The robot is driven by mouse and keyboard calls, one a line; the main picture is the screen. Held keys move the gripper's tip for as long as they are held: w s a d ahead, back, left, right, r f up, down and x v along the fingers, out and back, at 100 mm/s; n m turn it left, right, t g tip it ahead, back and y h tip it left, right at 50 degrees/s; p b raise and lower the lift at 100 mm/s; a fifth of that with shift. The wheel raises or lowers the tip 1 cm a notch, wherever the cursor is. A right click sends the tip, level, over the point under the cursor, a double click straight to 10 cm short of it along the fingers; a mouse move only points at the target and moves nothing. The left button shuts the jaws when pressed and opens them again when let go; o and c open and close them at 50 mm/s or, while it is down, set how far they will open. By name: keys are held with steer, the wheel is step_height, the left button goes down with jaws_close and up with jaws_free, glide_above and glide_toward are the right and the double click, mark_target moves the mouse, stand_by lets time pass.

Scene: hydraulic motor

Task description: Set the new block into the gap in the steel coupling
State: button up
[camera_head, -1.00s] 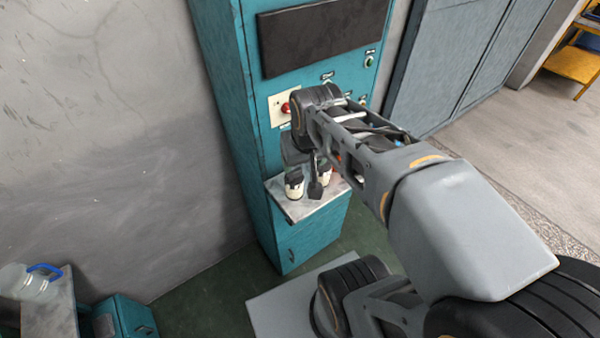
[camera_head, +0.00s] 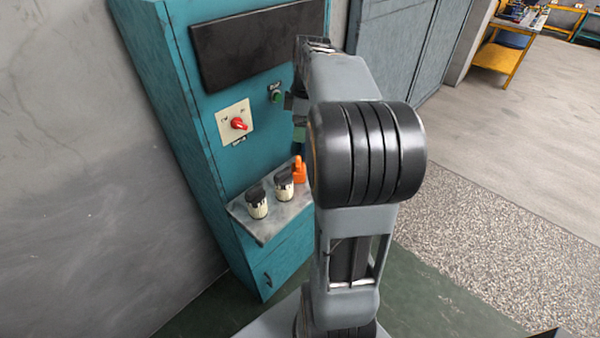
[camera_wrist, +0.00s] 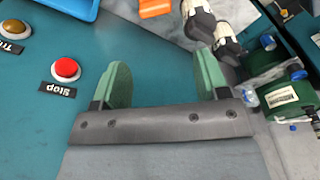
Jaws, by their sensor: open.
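My gripper (camera_wrist: 161,80) shows in the wrist view with its two green finger pads wide apart and nothing between them. In the head view it is mostly hidden behind my arm, near the front of the teal cabinet. I cannot make out the new block or the steel coupling in either view. An orange item (camera_head: 299,170) stands on the cabinet's small shelf (camera_head: 270,222), and an orange piece (camera_wrist: 156,8) shows at the top of the wrist view, beyond the fingers.
Two cream-and-black items (camera_head: 257,203) (camera_head: 284,186) stand on the shelf. The teal cabinet has a red knob (camera_head: 238,124) and a green button (camera_head: 276,97). The wrist view shows a red stop button (camera_wrist: 66,69), an amber button (camera_wrist: 14,28), a blue edge (camera_wrist: 70,6) and green machinery (camera_wrist: 285,96).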

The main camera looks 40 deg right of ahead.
glide_above(298, 160)
steer(key=shift+n, duration=0.3)
steer(key=f, duration=0.7)
steer(key=shift+s+d+f, duration=0.15)
steer(key=shift+s+d, duration=0.15)
steer(key=shift+s, duration=0.05)
steer(key=shift+w+a+f+p, duration=0.1)
steer(key=shift+f+p, duration=0.15)
steer(key=shift+f, duration=0.85)
steer(key=shift+w+a+f+p, duration=0.15)
steer(key=shift+f+p, duration=0.1)
steer(key=shift+f, duration=0.9)
steer(key=shift+w+a+f+p, duration=0.1)
steer(key=shift+f+p, duration=0.15)
steer(key=shift+f, duration=0.85)
steer(key=c, duration=0.8)
steer(key=shift+r, duration=0.1)
